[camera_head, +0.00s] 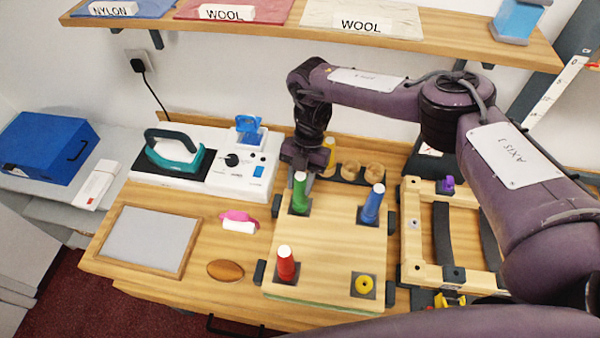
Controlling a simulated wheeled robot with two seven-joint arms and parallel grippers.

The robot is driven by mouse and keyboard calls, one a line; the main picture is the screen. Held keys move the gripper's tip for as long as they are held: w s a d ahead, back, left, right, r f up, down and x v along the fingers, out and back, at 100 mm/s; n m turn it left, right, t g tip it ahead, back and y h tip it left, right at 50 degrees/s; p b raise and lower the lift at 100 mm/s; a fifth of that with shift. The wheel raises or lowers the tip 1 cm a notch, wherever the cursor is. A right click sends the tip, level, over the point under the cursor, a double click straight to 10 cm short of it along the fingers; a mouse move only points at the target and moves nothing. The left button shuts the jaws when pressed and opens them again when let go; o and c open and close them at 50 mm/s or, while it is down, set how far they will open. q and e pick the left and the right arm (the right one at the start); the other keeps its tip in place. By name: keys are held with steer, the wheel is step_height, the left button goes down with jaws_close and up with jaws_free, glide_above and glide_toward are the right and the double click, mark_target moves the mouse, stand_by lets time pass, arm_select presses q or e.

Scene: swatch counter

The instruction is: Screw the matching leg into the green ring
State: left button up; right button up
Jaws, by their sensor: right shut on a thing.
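A wooden board (325,240) lies on the counter with a dark square pad near each corner. The green leg (299,198), with a white top, stands upright at the board's back left pad. The green ring cannot be made out under it, so I cannot tell how deep the leg sits. My right gripper (303,171) is at the green leg's top, shut on it; the fingertips are small and partly hidden. A blue leg (371,207) stands at the back right, a red leg (286,265) at the front left. A yellow ring (364,284) at the front right is bare. My left gripper is out of view.
Behind the board is a rack (350,173) with a yellow leg (329,150). An iron (173,152) on a white station is at the back left. A wooden frame (412,223) stands right, a grey panel (148,240) left. A shelf (450,35) runs above.

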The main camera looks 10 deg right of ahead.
steer(key=m, duration=0.1)
steer(key=m+y, duration=0.1)
steer(key=m, duration=0.1)
steer(key=shift+d+f+t, duration=0.15)
steer(key=shift+f+t, duration=0.05)
steer(key=shift+t, duration=0.1)
steer(key=m, duration=0.2)
steer(key=m+t, duration=0.1)
steer(key=m, duration=0.1)
steer(key=shift+s+m+t+y, duration=0.1)
steer(key=shift+m+t+y, duration=0.2)
steer(key=shift+m+y, duration=0.1)
steer(key=shift+m+t, duration=0.5)
steer(key=shift+m, duration=0.7)
steer(key=o, duration=0.8)
